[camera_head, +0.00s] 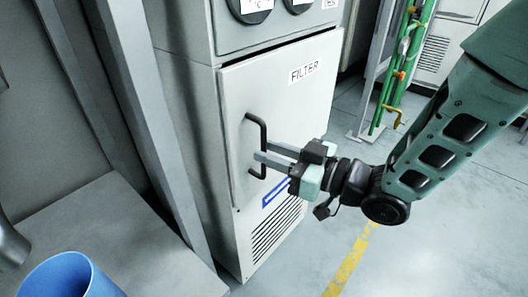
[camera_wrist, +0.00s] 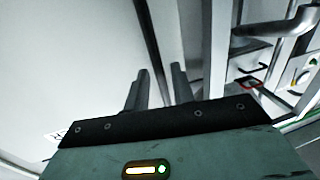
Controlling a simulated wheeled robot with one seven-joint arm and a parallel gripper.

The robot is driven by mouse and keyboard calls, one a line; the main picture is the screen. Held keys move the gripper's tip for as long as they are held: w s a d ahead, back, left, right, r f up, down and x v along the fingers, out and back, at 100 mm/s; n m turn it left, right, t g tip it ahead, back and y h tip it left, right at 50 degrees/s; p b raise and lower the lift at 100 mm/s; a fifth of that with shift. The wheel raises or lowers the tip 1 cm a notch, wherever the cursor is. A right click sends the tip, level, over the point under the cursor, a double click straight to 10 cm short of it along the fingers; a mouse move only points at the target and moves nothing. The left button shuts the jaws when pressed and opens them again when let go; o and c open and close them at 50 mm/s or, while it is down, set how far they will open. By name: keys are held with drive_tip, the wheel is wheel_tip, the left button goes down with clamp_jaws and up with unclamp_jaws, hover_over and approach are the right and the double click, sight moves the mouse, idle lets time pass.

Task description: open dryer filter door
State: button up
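The dryer filter door (camera_head: 293,110) is a light grey cabinet panel marked FILTER, and it looks closed. Its black vertical bar handle (camera_head: 250,127) is on the left side of the door. My gripper (camera_head: 262,150) is at the handle's lower half, with its fingers pointing left and a gap between them. The fingertips overlap the bar in the head view; whether they touch it I cannot tell. In the wrist view the two dark fingers (camera_wrist: 158,88) stand apart. A dark strip runs down between them there, and I cannot tell if it is the handle or an edge.
A FILTER label (camera_head: 304,72) is above the handle and a vent grille (camera_head: 276,228) below it. Round gauges (camera_head: 250,8) are above the door. A grey post (camera_head: 150,110) stands left, with a blue cup (camera_head: 65,275) at front left. Floor at right is open.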

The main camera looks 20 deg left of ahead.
drive_tip(key=shift+w+a, duration=0.2)
drive_tip(key=shift+a, duration=0.85)
clamp_jaws()
